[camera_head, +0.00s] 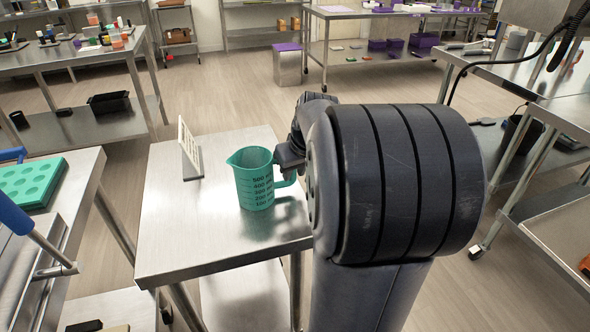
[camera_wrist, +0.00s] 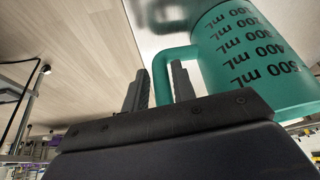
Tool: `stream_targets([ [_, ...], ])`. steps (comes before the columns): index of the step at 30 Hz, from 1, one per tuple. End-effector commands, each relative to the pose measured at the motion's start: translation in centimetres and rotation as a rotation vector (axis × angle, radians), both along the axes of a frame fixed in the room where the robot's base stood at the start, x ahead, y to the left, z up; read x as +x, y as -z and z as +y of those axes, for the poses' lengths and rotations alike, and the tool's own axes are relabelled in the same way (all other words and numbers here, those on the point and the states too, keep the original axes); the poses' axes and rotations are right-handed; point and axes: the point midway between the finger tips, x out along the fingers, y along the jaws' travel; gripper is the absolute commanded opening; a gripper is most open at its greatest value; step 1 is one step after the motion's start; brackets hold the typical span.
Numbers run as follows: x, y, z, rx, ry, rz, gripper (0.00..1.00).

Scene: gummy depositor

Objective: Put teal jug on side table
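The teal jug (camera_head: 257,180) stands upright on the metal side table (camera_head: 180,235), near its right side, with dark volume marks facing the head camera. In the wrist view the teal jug (camera_wrist: 250,60) fills the upper right, and its handle runs down between my two fingers. My gripper (camera_wrist: 160,88) is at the handle, a finger close on either side, and looks shut on it. In the head view my arm comes in from the right and hides most of my gripper and part of the handle.
A pale upright rack (camera_head: 189,150) stands on the table, left of the jug. The table's front left is bare. A bench with a green mould tray (camera_head: 28,182) is at left. A metal bench (camera_head: 560,110) is at right. Open floor lies behind the table.

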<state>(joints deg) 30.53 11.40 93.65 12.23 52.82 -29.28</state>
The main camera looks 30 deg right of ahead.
Motion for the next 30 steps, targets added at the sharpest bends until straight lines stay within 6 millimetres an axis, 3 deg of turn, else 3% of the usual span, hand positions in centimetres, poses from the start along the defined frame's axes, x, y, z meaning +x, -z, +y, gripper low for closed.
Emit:
stream_targets([
  [4,0.0,0.0,0.0,0.000,0.000,0.000,0.38],
  [14,0.0,-0.6,0.0,0.000,0.000,0.000,0.38],
  [30,-4.2,-9.8,0.5,-0.001,0.000,-0.003,0.38],
])
